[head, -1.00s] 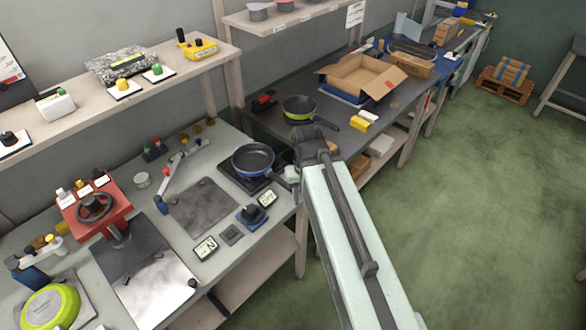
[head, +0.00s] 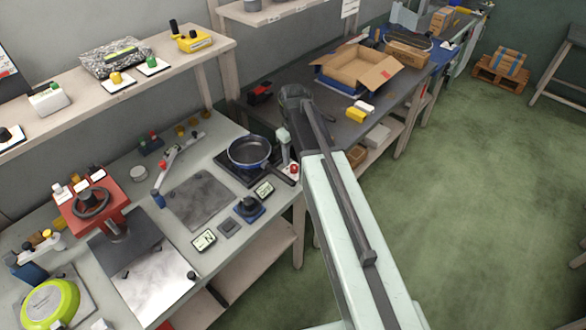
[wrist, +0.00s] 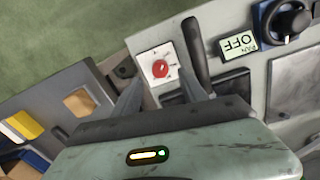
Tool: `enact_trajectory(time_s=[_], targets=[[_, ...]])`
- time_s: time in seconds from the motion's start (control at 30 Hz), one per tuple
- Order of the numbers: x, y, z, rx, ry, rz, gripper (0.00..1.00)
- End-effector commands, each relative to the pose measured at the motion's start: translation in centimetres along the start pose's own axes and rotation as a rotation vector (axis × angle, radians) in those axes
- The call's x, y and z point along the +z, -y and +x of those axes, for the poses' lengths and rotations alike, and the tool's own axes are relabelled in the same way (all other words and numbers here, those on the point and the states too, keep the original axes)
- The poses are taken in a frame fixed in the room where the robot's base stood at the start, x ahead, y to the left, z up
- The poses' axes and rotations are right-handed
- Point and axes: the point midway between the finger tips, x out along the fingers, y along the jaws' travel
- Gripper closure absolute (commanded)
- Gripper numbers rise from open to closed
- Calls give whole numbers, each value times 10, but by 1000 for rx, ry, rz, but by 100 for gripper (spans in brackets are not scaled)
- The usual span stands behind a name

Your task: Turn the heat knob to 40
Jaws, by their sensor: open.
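A red knob on a white dial plate (head: 293,168) sits at the counter's right edge, beside the black hotplate. In the wrist view the red knob (wrist: 160,69) is near the top middle, with marks around it too small to read. My gripper (wrist: 161,82) is open, its two grey fingers spread either side of the dial plate in the picture. Nothing is between them, and contact with the knob does not show. In the head view my gripper (head: 286,147) is just above and behind the knob, with its fingertips hard to make out.
A blue pan (head: 249,151) sits on the hotplate, its dark handle (wrist: 196,53) close to the knob. A display reading PAN OFF (wrist: 238,43) and a black knob on a blue base (head: 249,208) are nearby. A cardboard box (head: 357,68) stands on the back counter.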

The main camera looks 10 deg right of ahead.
Motion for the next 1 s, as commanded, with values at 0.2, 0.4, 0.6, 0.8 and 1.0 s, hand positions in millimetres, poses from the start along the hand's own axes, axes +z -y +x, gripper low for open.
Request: enact_trajectory(time_s=[0.2, 0.4, 0.6, 0.8, 1.0], targets=[[0, 1, 47, 0, 0, 0, 50], [0, 1, 53, 0, 0, 0, 50], [0, 1, 51, 0, 0, 0, 61], [0, 1, 51, 0, 0, -1, 100], [-1, 1, 51, 0, 0, 13, 100]])
